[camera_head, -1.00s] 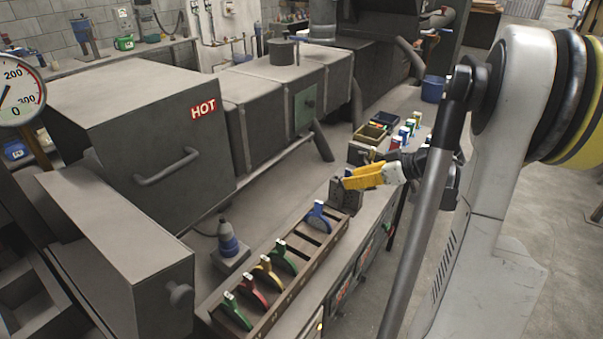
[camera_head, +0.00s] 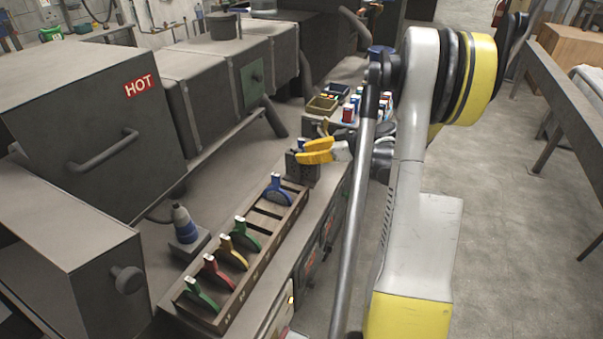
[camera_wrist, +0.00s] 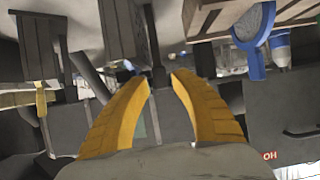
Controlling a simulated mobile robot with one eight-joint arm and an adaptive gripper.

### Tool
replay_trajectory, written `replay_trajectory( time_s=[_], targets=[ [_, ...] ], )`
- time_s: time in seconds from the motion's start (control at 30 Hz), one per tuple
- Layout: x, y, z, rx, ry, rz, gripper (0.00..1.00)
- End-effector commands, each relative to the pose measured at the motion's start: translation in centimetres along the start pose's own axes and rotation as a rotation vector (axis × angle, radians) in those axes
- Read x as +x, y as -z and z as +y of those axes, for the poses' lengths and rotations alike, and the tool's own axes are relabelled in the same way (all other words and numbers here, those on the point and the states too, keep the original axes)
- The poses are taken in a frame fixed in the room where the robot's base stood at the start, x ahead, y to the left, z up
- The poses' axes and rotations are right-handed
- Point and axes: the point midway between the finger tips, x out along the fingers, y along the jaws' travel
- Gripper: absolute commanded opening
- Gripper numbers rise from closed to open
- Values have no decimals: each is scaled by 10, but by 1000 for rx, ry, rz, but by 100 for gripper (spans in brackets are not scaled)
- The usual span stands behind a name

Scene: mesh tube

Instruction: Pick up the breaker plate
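A dark slotted rack (camera_head: 262,262) on the bench holds several coloured-handled discs: blue (camera_head: 277,188), green (camera_head: 246,236), yellow (camera_head: 233,254), red (camera_head: 218,272) and another green (camera_head: 201,294). I cannot tell which item is the breaker plate. In the wrist view, the blue one (camera_wrist: 255,28) shows a round mesh face in a blue ring, upper right. My gripper (camera_head: 308,151) has yellow fingers and is beyond the rack's far end, above a dark grey block (camera_head: 297,170). The fingers (camera_wrist: 160,76) are apart in the wrist view, with nothing seen held between them.
A large grey housing marked HOT (camera_head: 90,120) stands left of the bench. A blue-and-grey tool (camera_head: 183,222) stands left of the rack. Beyond the gripper are an olive bin (camera_head: 322,105) and several small coloured items. Open floor (camera_head: 480,170) lies right.

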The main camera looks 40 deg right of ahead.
Motion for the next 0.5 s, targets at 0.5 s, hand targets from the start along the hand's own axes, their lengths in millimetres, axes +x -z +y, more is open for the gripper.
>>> replay_trajectory(
  time_s=[0.5],
  targets=[
    [16,1,0,0,0,0,0]
  ],
)
